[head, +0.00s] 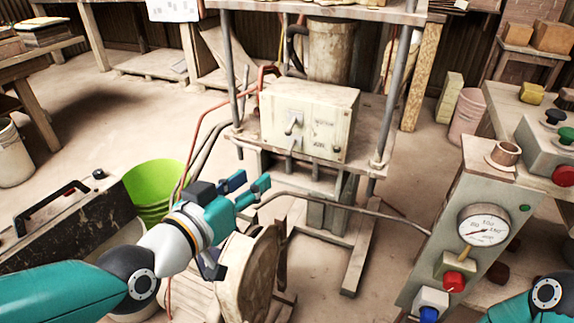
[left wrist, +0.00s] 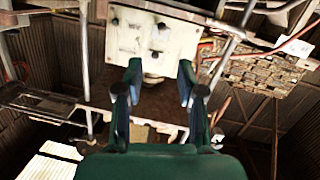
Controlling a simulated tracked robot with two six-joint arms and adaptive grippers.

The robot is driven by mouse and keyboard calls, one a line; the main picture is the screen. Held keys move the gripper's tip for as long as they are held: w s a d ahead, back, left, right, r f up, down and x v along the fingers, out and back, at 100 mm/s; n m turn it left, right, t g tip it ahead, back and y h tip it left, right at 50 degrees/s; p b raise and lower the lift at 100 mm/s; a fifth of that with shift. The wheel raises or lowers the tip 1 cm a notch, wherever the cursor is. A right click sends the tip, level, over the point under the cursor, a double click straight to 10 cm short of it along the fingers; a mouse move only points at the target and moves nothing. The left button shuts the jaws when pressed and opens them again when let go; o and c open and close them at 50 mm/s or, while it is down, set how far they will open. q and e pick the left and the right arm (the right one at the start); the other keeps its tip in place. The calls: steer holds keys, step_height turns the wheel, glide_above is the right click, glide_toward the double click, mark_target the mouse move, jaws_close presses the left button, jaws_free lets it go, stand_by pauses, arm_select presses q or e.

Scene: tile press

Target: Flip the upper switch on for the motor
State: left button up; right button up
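A pale, worn switch box (head: 336,105) stands on the press frame's shelf in the head view. Its front has an upper switch (head: 293,123) with a light grey lever and another switch below it (head: 290,144). I cannot tell which position the levers are in. My left gripper (head: 250,188) is below and left of the box, apart from it, with its two teal fingers spread and nothing between them. In the left wrist view the box (left wrist: 137,38) shows beyond the open fingers (left wrist: 160,82). My right gripper is out of view; only part of that arm shows at bottom right.
Red and grey cables run left of the box, near my left gripper. A lime-green bucket (head: 152,188) stands behind my left arm. A control panel with a gauge (head: 484,226) and a red button (head: 454,281) stands at right. The floor between is partly clear.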

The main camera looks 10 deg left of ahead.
mark_target(286, 132)
arm_select(q)
steer(key=w+d+r+b, duration=0.1)
steer(key=w, duration=0.3)
steer(key=w+d+t+b, duration=0.1)
steer(key=w+b, duration=0.1)
steer(key=w, duration=0.3)
steer(key=w+d+r+t+b, duration=0.1)
steer(key=w, duration=0.3)
steer(key=shift+w+d+r+h, duration=0.15)
steer(key=shift+d+r+h, duration=0.15)
steer(key=shift+d, duration=0.05)
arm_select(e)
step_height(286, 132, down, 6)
arm_select(q)
jaws_close()
